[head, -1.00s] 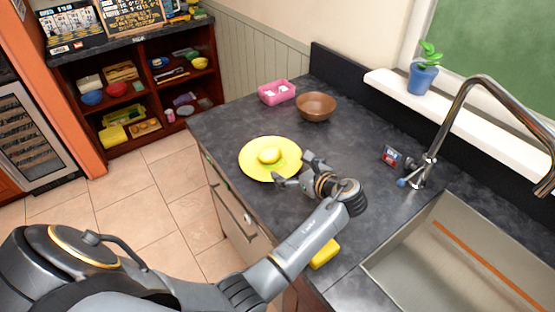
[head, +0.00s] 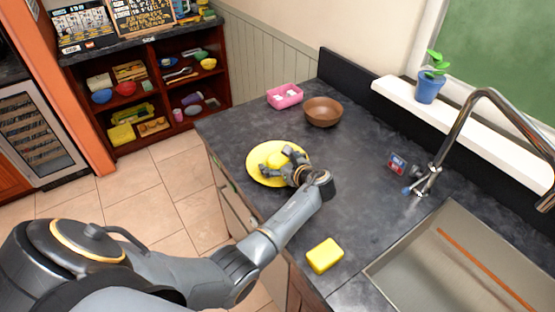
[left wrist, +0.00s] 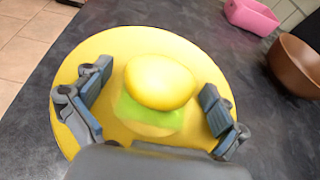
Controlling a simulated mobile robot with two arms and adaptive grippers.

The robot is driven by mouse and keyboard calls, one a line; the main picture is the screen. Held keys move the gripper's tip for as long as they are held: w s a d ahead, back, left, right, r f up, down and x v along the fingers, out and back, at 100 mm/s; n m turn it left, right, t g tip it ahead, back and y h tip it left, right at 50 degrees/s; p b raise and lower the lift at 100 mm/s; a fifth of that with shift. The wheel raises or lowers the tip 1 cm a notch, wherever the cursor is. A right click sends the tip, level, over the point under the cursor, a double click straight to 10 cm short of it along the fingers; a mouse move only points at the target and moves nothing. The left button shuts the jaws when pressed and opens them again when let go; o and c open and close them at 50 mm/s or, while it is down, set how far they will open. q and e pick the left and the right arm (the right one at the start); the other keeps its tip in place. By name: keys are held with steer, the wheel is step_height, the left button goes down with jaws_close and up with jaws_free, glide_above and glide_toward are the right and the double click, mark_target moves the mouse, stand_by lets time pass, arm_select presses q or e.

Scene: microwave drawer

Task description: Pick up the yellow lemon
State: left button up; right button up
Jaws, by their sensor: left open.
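The yellow lemon (left wrist: 160,82) rests on something green (left wrist: 150,112) on a yellow plate (left wrist: 133,38) on the dark counter. In the head view the lemon (head: 276,160) is partly hidden by my left gripper (head: 291,160). My left gripper is over the plate. In the left wrist view its open fingers (left wrist: 158,105) stand on either side of the lemon, with gaps between them and it. My right gripper is not in view.
A yellow sponge (head: 324,255) lies near the counter's front edge, beside the sink (head: 440,235). A brown bowl (head: 323,112) and a pink container (head: 285,96) stand behind the plate. A tall faucet (head: 450,130) rises at the right.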

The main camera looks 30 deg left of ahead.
arm_select(q)
steer(key=c, duration=1.3)
steer(key=shift+o, duration=0.2)
